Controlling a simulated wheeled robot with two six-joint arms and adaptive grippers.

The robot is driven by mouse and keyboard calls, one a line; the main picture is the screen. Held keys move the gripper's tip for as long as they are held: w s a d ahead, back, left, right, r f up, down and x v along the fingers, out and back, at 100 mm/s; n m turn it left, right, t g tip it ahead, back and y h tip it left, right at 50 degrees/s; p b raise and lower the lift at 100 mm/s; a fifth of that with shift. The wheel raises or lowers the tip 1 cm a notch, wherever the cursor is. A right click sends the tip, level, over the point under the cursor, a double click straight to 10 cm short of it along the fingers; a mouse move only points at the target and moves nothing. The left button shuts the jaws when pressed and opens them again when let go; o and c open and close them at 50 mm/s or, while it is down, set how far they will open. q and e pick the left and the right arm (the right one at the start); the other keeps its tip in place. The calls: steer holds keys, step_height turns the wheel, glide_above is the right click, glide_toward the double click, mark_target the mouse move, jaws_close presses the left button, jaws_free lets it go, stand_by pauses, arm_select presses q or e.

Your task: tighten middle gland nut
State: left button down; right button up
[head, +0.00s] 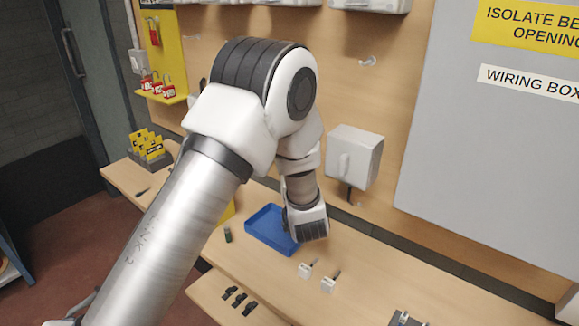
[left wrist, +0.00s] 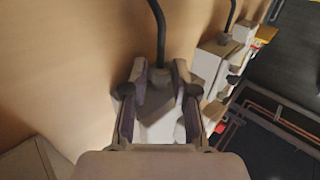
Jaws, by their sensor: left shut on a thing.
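My left gripper (left wrist: 157,92) has its two fingers closed around a dark gland nut (left wrist: 160,77) in the left wrist view. A black cable (left wrist: 160,30) runs from the nut toward the top of that picture. The pale box (left wrist: 160,129) that carries it shows between the fingers. A second gland (left wrist: 225,40) with its own cable is on another box to the right, apart from the fingers. In the head view my left arm covers the gripped nut and the fingertips. A pale wall box (head: 353,158) with a gland and cable below stands right of my arm. My right gripper is not in view.
A blue tray (head: 262,232) lies on the wooden bench below my arm. Small pale fittings (head: 328,285) lie near it. A large grey panel (head: 490,150) fills the right of the wall. Red padlocks (head: 168,90) hang on a yellow board at left.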

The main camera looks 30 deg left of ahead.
arm_select(q)
steer(key=shift+n+g+y, duration=0.4)
steer(key=shift+y, duration=0.1)
steer(key=c, duration=0.9)
jaws_free()
steer(key=shift+w, duration=0.1)
steer(key=shift+h, duration=0.3)
